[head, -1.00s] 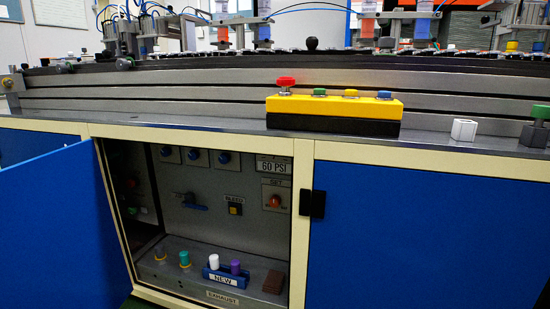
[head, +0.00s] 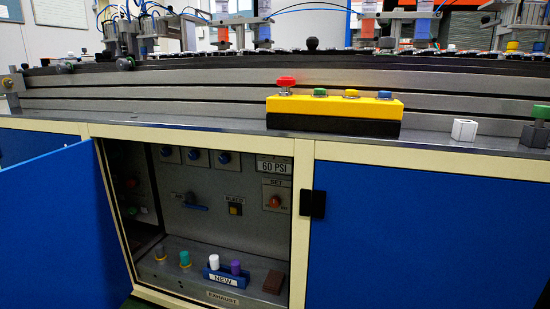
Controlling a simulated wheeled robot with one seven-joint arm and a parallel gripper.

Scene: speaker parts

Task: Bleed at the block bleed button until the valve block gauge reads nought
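The bleed button (head: 235,209) is a small yellowish square on a dark mount, under a label reading BLEED, on the grey back panel inside the open cabinet. The gauge display (head: 273,167) at the panel's upper right reads 60 PSI. Below it is an orange-red knob (head: 274,201) under a SET label. A blue lever (head: 195,207) lies level to the left of the bleed button. My gripper is not in view.
The blue cabinet door (head: 55,225) stands open at left. A blue NEW holder (head: 222,278) with white and purple plugs sits on the cabinet floor, beside a brown block (head: 274,282). A yellow button box (head: 335,106) stands on the bench above.

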